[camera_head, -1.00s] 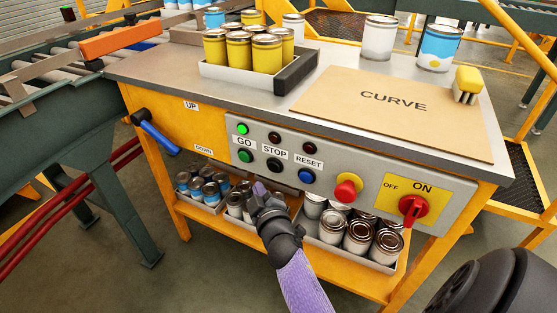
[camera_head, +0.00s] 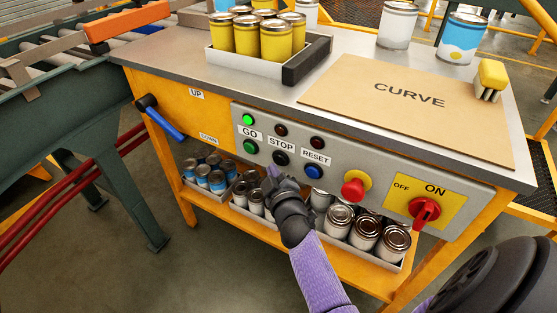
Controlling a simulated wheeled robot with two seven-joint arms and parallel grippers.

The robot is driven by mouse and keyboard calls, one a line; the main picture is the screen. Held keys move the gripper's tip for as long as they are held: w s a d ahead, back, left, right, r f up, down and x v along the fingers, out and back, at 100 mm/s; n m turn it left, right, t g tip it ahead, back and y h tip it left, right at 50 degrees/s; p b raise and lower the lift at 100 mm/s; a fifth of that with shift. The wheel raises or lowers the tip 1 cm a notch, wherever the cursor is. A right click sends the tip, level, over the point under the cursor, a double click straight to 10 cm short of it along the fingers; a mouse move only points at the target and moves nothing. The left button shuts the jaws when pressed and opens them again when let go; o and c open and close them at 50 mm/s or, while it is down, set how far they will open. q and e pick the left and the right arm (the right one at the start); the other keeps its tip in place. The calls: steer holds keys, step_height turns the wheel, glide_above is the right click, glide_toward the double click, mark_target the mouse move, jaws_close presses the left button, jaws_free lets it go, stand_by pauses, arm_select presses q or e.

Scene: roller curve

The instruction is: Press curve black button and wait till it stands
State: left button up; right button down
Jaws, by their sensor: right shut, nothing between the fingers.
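The curve's control panel (camera_head: 400,180) is on the front of the orange table. Its black button (camera_head: 280,158) sits under the STOP label, between the green button (camera_head: 250,147) under GO and the blue button (camera_head: 313,172) under RESET. The green lamp (camera_head: 248,119) above GO is lit; the red lamps above STOP (camera_head: 281,130) and RESET (camera_head: 317,143) look dark. My right gripper (camera_head: 271,173) is shut and empty, its tip just below and left of the black button. I cannot tell whether they touch; the button's face is visible. My left gripper is not in view.
A red mushroom button (camera_head: 354,187) and a red ON/OFF switch (camera_head: 425,211) are to the right. A blue-handled lever (camera_head: 160,120) sticks out at left. Cans fill trays on the shelf below. A tray of yellow cans (camera_head: 262,42) stands on the tabletop.

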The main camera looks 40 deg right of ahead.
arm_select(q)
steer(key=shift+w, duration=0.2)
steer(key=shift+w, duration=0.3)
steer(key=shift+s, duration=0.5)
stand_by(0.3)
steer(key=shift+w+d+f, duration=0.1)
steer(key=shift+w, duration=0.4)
arm_select(e)
steer(key=shift+w+d, duration=0.2)
steer(key=shift+d, duration=0.2)
